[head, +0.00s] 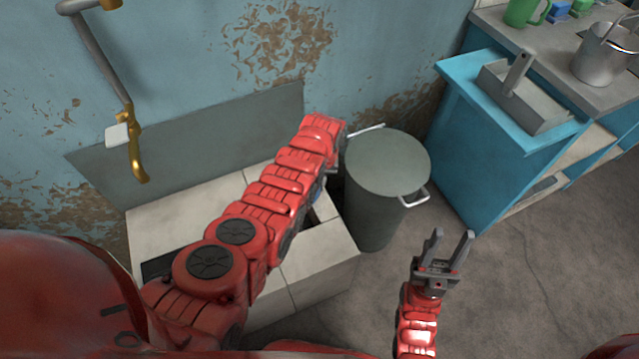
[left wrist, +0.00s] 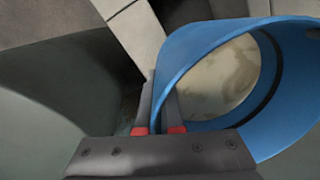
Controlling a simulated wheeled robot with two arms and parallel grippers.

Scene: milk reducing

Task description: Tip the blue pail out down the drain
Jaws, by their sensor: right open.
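The blue pail (left wrist: 205,45) fills the right of the left wrist view, its open mouth facing the camera. A pale, blotchy surface shows inside it. My left gripper (left wrist: 158,88) has one finger on each side of the pail's rim and appears closed on it. My right gripper (head: 446,252) is open and empty above the floor.
The white tiled block (head: 170,222) stands against the wall under a brass tap (head: 137,160). A lidded grey bin (head: 385,205) stands close to its right. A blue cabinet (head: 490,150) and a counter with a metal pot (head: 603,55) are farther right. The right floor is clear.

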